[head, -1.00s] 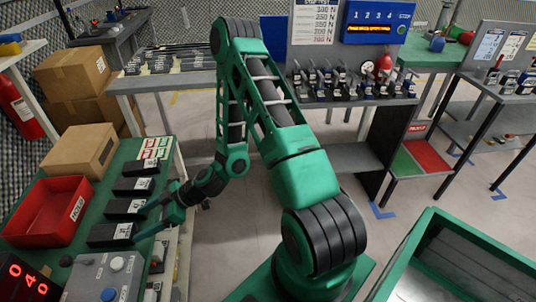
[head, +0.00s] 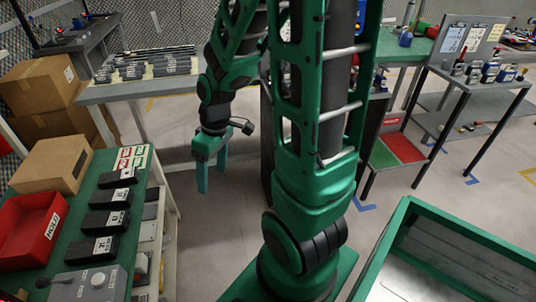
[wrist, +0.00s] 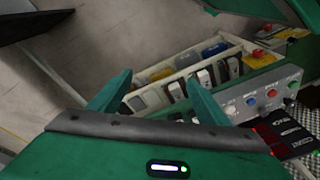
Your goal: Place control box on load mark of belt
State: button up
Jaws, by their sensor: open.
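My gripper (head: 211,178) hangs fingers down over the floor, right of the green-topped table, open and empty. Its open fingers also show in the wrist view (wrist: 158,82). A grey box with knobs (head: 88,284) stands at the table's near end, partly cut off in the head view. The wrist view shows a grey box with coloured buttons (wrist: 268,98) at the right, beyond the fingers. I cannot tell which is the control box. I cannot identify a belt or load mark.
The green-topped table (head: 137,196) holds several labelled black blocks (head: 109,220), a red bin (head: 30,230) and a cardboard box (head: 52,165). A green-rimmed open container (head: 455,232) stands at the lower right. A workbench (head: 150,88) stands behind. Floor is clear below my gripper.

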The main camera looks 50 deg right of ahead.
jog(key=s+d+r+m+h, duration=0.1)
jog(key=s+d+r+m, duration=0.3)
jog(key=s+r+m, duration=0.1)
jog(key=s+r, duration=0.1)
jog(key=s, duration=0.1)
jog(key=shift+s+d+r, duration=0.25)
jog(key=shift+s+d, duration=0.05)
jog(key=shift+d, duration=0.05)
jog(key=shift+o, duration=0.3)
jog(key=s+d+r+m+g, duration=0.1)
jog(key=s+r+m, duration=0.3)
jog(key=s, duration=0.4)
jog(key=shift+d+m, duration=0.45)
jog(key=shift+m, duration=0.05)
